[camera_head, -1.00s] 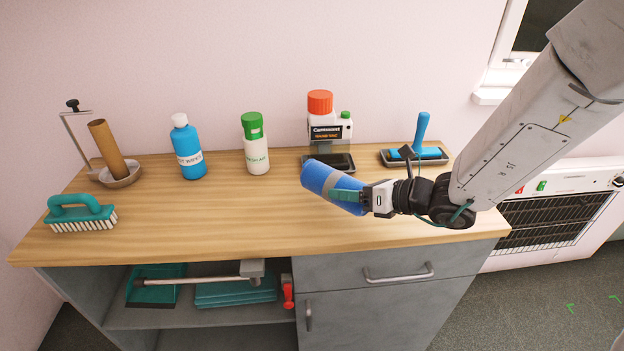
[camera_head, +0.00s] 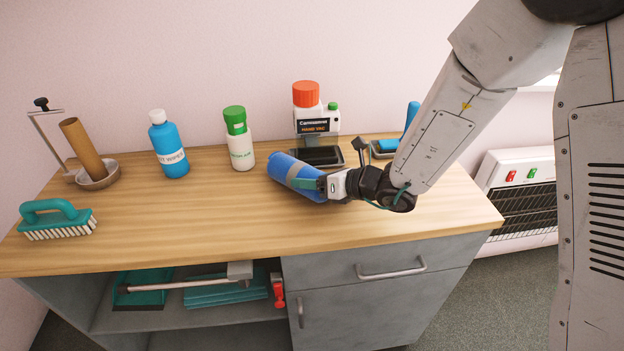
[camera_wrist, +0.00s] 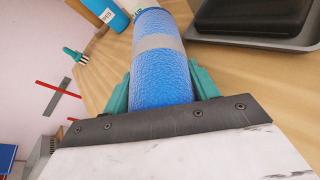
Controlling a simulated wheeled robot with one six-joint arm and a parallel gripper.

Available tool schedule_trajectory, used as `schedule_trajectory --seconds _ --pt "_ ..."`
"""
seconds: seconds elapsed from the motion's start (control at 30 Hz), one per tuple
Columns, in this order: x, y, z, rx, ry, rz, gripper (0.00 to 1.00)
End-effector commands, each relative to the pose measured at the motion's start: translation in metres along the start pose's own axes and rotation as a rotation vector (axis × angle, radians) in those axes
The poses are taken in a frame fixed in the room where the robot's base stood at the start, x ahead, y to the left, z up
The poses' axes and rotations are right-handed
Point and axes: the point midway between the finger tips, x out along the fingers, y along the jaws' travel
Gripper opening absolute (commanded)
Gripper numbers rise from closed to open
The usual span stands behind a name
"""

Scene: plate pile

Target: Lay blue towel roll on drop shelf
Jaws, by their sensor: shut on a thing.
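The blue towel roll (camera_head: 291,176), with a grey band around it, is held over the wooden counter top. My gripper (camera_head: 312,186) is shut on its near end, the roll pointing up and left. In the wrist view the roll (camera_wrist: 160,70) lies between the two teal fingers (camera_wrist: 158,90), its far end toward the top. I cannot tell whether the roll touches the counter. No place marked as a drop shelf is plain; an open shelf (camera_head: 130,318) is under the counter at the left, holding a teal dustpan and folded teal cloths.
The front middle of the counter is bare.

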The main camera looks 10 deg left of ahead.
Motion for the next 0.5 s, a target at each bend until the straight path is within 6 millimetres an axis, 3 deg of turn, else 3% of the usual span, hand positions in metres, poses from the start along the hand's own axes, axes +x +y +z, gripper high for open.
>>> schedule_trajectory --seconds 0.17,0.2,0.23,0.5 --pt "0.0019 -0.0007 -0.0032 0.001 0.001 0.001 0.31" --pt "0.0018 -0.0003 -0.0029 0.000 0.001 0.001 0.70" --pt "0.0022 0.0002 -0.0028 0.000 0.002 0.002 0.78" --pt "0.0021 0.0005 -0.0025 0.000 0.002 0.002 0.80"
